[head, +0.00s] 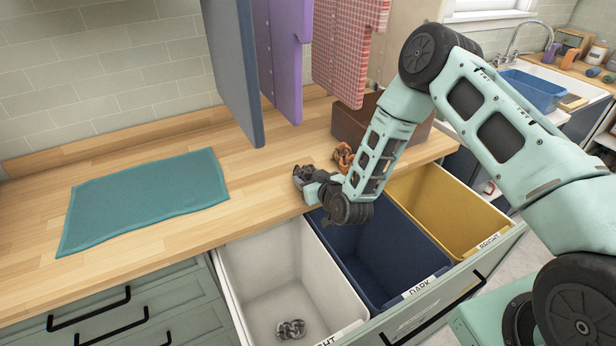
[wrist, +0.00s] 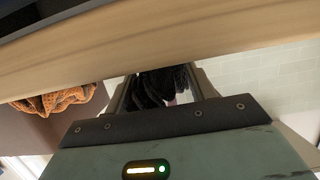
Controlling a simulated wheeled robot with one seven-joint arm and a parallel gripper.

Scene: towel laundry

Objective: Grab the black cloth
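The black cloth (wrist: 158,86) is a crumpled, ribbed dark bundle in the wrist view, lying between the two fingers of my gripper (wrist: 163,92). The fingers stand wide apart on either side of it; their tips and the far part of the cloth are hidden behind the wooden edge in that view. In the head view my gripper (head: 306,180) is low at the front edge of the wooden counter, above the bins. A small dark patch shows at its tips there, too small to make out clearly.
An orange cloth (head: 343,155) lies just right of my gripper, near a brown box (head: 352,124). White (head: 250,262), navy (head: 419,243) and yellow (head: 460,205) bins sit in the open drawer below. A grey cloth (head: 291,329) lies in the white bin. A teal towel (head: 145,198) lies left; towels hang above.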

